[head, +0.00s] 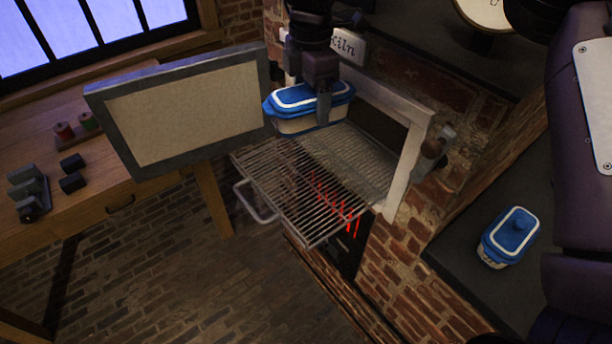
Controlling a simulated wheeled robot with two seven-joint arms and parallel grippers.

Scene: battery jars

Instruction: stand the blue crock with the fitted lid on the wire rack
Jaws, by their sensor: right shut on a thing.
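My right gripper (321,98) comes down from the top of the view and is shut on a blue-and-cream crock (284,109). The crock's blue lid with a white rim line sits on it, roughly level. One finger shows against its near side; the other is hidden. The crock is over the back part of the wire rack (285,175); I cannot tell whether its base touches the wires. The rack sticks out of the kiln opening and its visible front part is bare. My left gripper is not in view.
The kiln door (185,110) stands open at the left. Red glowing bars (335,205) show below the rack. A wooden table (100,205) with small blocks is at left.

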